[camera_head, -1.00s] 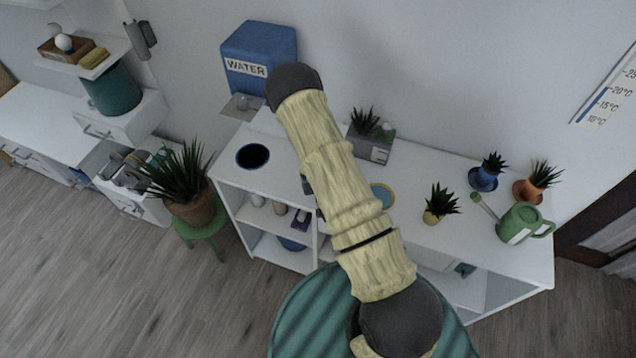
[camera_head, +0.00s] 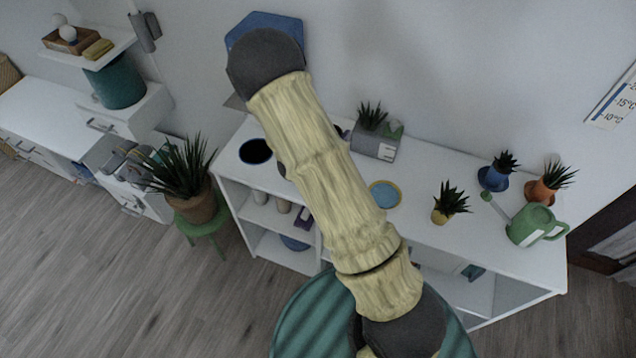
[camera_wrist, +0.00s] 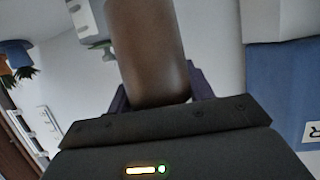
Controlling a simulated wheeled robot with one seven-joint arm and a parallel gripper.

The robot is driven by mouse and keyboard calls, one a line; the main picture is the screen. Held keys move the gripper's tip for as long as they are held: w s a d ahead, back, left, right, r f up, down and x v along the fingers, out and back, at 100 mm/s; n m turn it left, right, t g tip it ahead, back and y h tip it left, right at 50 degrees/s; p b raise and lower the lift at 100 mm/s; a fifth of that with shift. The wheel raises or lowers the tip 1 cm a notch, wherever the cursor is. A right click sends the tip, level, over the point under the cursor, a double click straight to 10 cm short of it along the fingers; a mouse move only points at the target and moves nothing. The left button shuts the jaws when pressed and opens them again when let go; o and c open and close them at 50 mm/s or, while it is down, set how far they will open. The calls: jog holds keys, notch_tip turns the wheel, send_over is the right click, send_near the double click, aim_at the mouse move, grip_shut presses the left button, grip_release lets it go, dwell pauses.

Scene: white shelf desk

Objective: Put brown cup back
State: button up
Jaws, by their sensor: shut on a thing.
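The brown cup (camera_wrist: 148,55) fills the upper middle of the wrist view, close to the camera. My gripper (camera_wrist: 155,98) is shut on it, with dark fingers showing at both sides of the cup. In the head view my arm covers the gripper and the cup, so neither can be made out there. The white shelf desk (camera_head: 335,182) stands below and behind my arm. A dark blue round mat (camera_head: 255,151) and a yellow-rimmed blue round mat (camera_head: 385,194) lie on its top.
On the desk stand a grey planter box (camera_head: 374,143), a yellow-potted plant (camera_head: 442,212), a blue-potted plant (camera_head: 494,177), an orange-potted plant (camera_head: 545,188) and a green watering can (camera_head: 530,226). A large potted plant (camera_head: 192,205) stands left.

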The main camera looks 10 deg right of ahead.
jog(key=shift+s+a+m+g+h+b, duration=0.35)
jog(key=shift+a+m+g+h, duration=0.25)
jog(key=shift+a+m, duration=0.2)
jog(key=shift+s+a+m+g+h+b, duration=0.3)
jog(key=shift+s+a+m+g+h, duration=0.25)
jog(key=shift+a+m+g, duration=0.3)
jog(key=shift+f, duration=0.2)
jog(key=shift+f, duration=2.8)
jog(key=shift+f+p, duration=0.5)
jog(key=shift+f, duration=1.6)
